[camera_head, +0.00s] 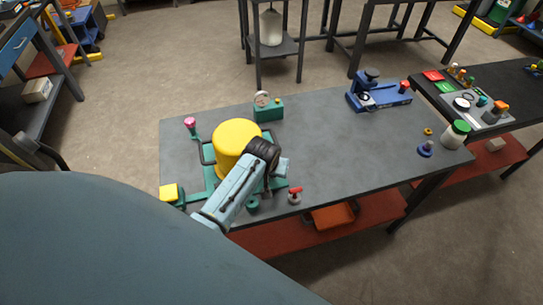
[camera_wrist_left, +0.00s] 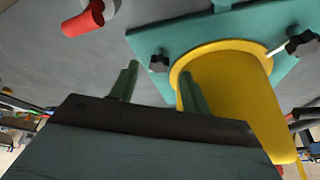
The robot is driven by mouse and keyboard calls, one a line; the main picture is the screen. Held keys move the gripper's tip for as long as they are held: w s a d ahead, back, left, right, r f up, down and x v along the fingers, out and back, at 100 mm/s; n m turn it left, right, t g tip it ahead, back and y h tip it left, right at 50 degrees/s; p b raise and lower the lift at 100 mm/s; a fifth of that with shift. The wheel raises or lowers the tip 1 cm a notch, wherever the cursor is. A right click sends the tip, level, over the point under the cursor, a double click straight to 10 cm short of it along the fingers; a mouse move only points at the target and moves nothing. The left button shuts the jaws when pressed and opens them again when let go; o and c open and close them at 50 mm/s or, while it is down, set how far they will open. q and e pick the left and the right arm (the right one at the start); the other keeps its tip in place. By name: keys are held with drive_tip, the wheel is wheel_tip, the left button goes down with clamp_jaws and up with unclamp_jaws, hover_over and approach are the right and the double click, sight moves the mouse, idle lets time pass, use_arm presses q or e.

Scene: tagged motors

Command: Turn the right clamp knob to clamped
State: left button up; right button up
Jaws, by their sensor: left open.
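A yellow cylindrical motor (camera_head: 237,138) stands on a green fixture plate (camera_head: 198,196) at the left of the grey table. The wrist view shows the yellow motor (camera_wrist_left: 235,90), the green plate (camera_wrist_left: 150,40) and two dark clamp knobs. One knob (camera_wrist_left: 158,62) is near the plate corner on the red-handled side; the other knob (camera_wrist_left: 302,42) is on the motor's far side. My left gripper (camera_head: 272,182) is over the plate's right side, its tips hidden in the head view. In the wrist view the left gripper's fingers (camera_wrist_left: 157,85) are apart with nothing between them. The knobs' settings cannot be read.
A red-handled part (camera_head: 295,196) stands near the front edge, right of the plate. A green gauge box (camera_head: 268,108) is behind the motor, a blue fixture (camera_head: 378,95) at the back right. The table's middle is clear.

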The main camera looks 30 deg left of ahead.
use_arm(q)
drive_tip(key=shift+x, duration=1.5)
drive_tip(key=c, duration=1)
